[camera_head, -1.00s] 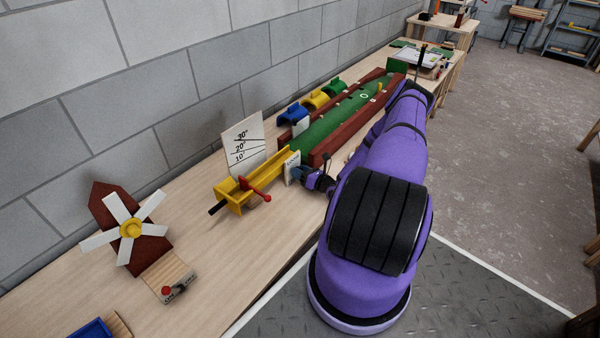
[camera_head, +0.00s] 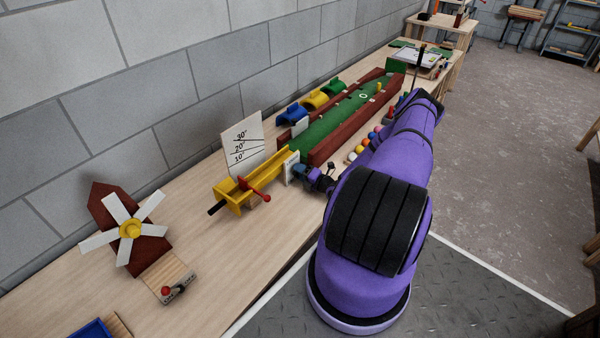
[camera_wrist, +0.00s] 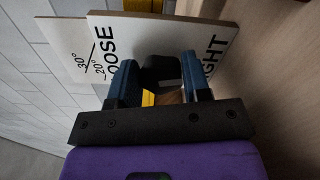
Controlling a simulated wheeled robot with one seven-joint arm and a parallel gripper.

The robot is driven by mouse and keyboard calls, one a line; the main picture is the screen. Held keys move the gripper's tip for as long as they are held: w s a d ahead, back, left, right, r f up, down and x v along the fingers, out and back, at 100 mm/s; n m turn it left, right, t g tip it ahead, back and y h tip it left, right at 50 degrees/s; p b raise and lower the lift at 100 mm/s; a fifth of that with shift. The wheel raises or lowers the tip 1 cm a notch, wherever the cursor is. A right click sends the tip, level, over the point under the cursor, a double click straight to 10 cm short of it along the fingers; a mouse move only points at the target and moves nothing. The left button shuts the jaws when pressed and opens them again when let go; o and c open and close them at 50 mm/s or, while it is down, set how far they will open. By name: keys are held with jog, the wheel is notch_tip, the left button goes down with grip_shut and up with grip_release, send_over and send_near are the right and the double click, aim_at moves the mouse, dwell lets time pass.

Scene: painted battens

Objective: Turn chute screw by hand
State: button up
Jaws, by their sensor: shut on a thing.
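The yellow chute (camera_head: 228,194) stands on the bench with a red lever (camera_head: 254,188) on its near side. A white angle board marked 10°, 20°, 30° (camera_head: 243,140) stands behind it. A white plate (camera_head: 289,166) is at the chute's right end; in the wrist view this plate (camera_wrist: 150,32) reads "OOSE" and "GHT", the rest hidden. A black screw knob (camera_wrist: 162,72) sits in front of the plate, between my fingers. My gripper (camera_wrist: 160,80) is shut on the knob. In the head view my gripper (camera_head: 302,173) is small and its fingers are hard to make out.
A green lane with dark red side rails (camera_head: 340,125) lies beyond the chute. Coloured balls (camera_head: 360,150) sit beside it, near my arm. Blue, yellow and green arches (camera_head: 317,99) stand by the wall. A windmill (camera_head: 130,228) is at left. Bare bench lies in front.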

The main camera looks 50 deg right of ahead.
jog(key=shift+s+f+m, duration=0.1)
jog(key=shift+m, duration=1.1)
jog(key=o, duration=0.9)
jog(key=s, duration=0.7)
jog(key=s+d, duration=0.1)
jog(key=s, duration=0.2)
jog(key=shift+s, duration=0.35)
